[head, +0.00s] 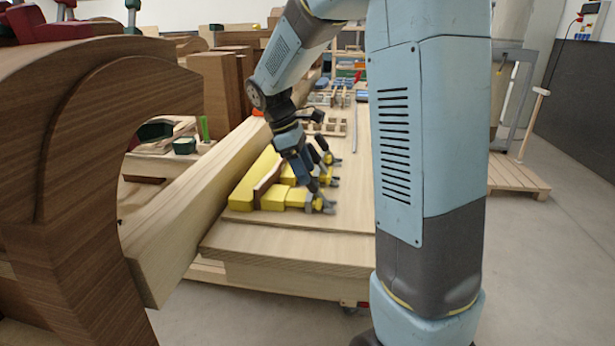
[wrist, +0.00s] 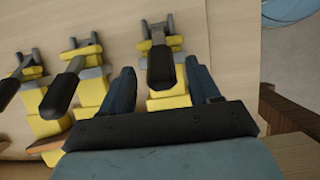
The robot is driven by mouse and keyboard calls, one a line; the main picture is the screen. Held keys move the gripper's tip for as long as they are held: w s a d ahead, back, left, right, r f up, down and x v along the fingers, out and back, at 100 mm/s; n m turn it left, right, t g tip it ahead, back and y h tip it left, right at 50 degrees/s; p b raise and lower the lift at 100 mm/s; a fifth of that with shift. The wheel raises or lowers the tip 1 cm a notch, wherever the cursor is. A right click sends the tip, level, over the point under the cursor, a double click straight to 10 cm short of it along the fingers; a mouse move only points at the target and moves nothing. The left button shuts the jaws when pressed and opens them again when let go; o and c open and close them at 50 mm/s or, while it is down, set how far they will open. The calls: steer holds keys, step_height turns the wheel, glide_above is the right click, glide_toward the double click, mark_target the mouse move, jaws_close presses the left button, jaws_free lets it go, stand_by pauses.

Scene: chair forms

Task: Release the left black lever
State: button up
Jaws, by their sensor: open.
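Several yellow toggle clamps with grey metal arms and black levers stand in a row on the wooden bench. Three black levers show in the wrist view: one at the left edge (wrist: 9,91), one in the middle (wrist: 59,96), and one at the right (wrist: 160,68). My gripper (wrist: 158,66) is open, with one finger on each side of the right-hand lever in that view. I cannot tell whether the fingers touch it. In the head view my gripper (head: 317,174) points down over the nearest yellow clamp (head: 298,197), and its levers are mostly hidden there.
A long wooden beam (head: 190,215) runs beside the clamps on the left. A large brown curved form (head: 75,130) stands at the near left. The bench top (head: 290,238) in front of the clamps is bare. Wooden parts and tools lie farther back.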

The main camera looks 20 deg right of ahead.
mark_target(313, 186)
steer(key=shift+x, duration=1.25)
jaws_close()
